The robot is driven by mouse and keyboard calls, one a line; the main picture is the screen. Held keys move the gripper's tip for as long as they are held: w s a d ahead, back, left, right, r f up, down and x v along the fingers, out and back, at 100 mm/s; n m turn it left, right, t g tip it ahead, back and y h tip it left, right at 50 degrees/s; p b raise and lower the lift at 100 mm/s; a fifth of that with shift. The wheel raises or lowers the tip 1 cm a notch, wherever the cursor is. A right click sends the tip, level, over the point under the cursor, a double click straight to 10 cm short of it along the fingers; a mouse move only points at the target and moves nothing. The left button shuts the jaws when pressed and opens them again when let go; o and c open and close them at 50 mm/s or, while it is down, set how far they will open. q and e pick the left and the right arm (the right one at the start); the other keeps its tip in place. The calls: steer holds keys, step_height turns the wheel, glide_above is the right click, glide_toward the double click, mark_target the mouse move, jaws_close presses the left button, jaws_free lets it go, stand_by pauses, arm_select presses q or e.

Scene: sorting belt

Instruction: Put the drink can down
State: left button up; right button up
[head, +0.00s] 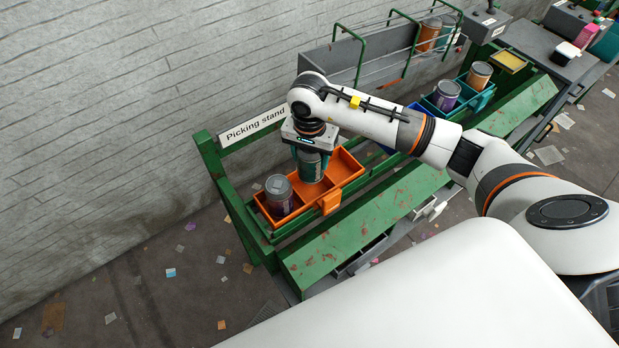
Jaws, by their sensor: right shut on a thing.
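My right gripper (310,152) points down over the orange bin (348,166) on the green picking stand. It is shut on a teal and dark drink can (312,168), which is upright in or just above the bin's middle part; I cannot tell whether it touches the floor of the bin. Another can (279,195), grey-purple with a pale lid, stands in the bin's near-left compartment. The bin's far-right part looks empty. My left gripper is not in view.
A teal bin (471,104) further right holds a purple can (446,95) and an orange-brown can (479,75). The "Picking stand" sign (254,127) and a grey wall are behind. A green sloped rail (365,233) runs along the front. Litter lies on the floor.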

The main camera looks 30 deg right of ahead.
mark_target(311, 175)
step_height(311, 175, down, 7)
steer(key=shift+r+p, duration=0.2)
steer(key=shift+p, duration=0.65)
steer(key=shift+f, duration=0.25)
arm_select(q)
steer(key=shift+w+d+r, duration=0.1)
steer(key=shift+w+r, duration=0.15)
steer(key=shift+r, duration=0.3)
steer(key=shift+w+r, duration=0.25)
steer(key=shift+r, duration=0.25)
arm_select(e)
steer(key=shift+f, duration=0.2)
steer(key=o, duration=0.9)
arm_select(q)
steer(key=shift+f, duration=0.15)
arm_select(e)
steer(key=shift+o, duration=0.2)
steer(key=shift+r, duration=0.1)
